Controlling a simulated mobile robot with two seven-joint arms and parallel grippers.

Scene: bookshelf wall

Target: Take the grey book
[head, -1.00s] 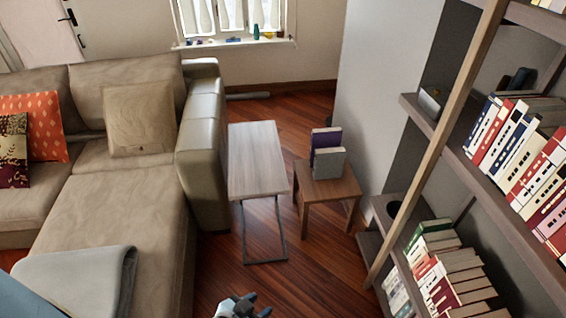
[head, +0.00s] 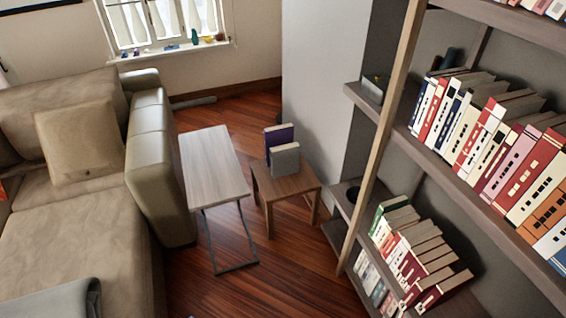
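The grey book (head: 286,161) stands upright on a small square wooden side table (head: 288,186). A taller purple book (head: 271,135) stands upright just behind it, partly hidden by it. Neither of my grippers shows in the head view now.
A taller narrow table (head: 212,162) with thin metal legs stands left of the side table. A beige sofa (head: 78,235) fills the left. A bookshelf (head: 440,165) full of books fills the right. Wood floor (head: 245,293) is clear in front of the tables.

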